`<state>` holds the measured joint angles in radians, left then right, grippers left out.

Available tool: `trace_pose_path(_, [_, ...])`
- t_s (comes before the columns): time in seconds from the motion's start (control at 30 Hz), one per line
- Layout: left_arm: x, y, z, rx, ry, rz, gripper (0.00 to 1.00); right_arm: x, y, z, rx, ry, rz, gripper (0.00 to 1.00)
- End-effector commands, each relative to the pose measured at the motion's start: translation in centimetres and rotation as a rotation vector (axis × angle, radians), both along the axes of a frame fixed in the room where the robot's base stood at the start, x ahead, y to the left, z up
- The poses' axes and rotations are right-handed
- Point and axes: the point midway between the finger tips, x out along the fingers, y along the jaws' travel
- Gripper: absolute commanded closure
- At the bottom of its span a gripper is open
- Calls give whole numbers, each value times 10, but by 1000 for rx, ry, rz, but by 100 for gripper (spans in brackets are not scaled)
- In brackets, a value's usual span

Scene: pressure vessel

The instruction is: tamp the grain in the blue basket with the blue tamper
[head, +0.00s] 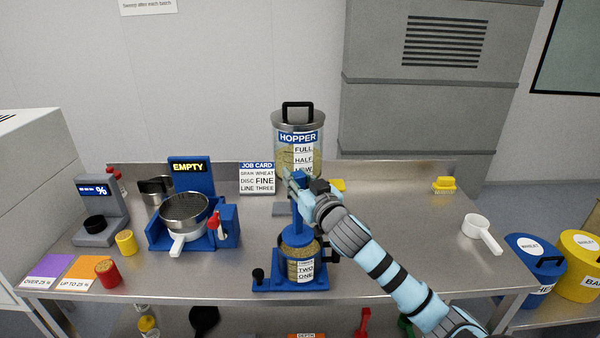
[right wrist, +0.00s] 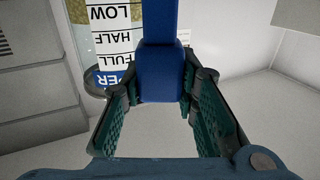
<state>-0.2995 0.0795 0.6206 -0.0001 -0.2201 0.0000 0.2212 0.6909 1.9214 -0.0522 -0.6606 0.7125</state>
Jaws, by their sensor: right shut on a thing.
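The blue tamper (head: 298,214) stands upright over the blue basket (head: 291,284) near the front middle of the table. My right gripper (head: 307,190) is shut on its upper part. The right wrist view shows the tamper's blue handle (right wrist: 161,75) between the two fingers of my right gripper (right wrist: 163,90). The tamper's lower end is at the basket's mouth; I cannot tell how hard it bears on the grain. Tan grain (head: 297,247) shows in the basket around the tamper's lower end, above a label with TWO and ONE. My left gripper is not in view.
The hopper (head: 288,128) stands behind the tamper. A blue stand (head: 190,176) reading EMPTY, with a metal sieve pan (head: 184,208), is to the left. A red cup (head: 107,271) and yellow cup (head: 126,242) stand further left. A white scoop (head: 480,230) lies right; the table's right part is mostly clear.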

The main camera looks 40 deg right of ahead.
Motion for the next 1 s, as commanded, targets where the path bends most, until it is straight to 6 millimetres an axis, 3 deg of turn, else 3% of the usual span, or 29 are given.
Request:
trace_pose_path(0.23, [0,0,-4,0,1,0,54,3,-10,-3,0,-2,-33,100])
trace_pose_path(0.67, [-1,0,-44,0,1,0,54,3,-10,-42,-1,-2,-30,100])
trace_pose_path(1.0, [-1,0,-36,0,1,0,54,3,-10,-38,-1,-3,-31,100])
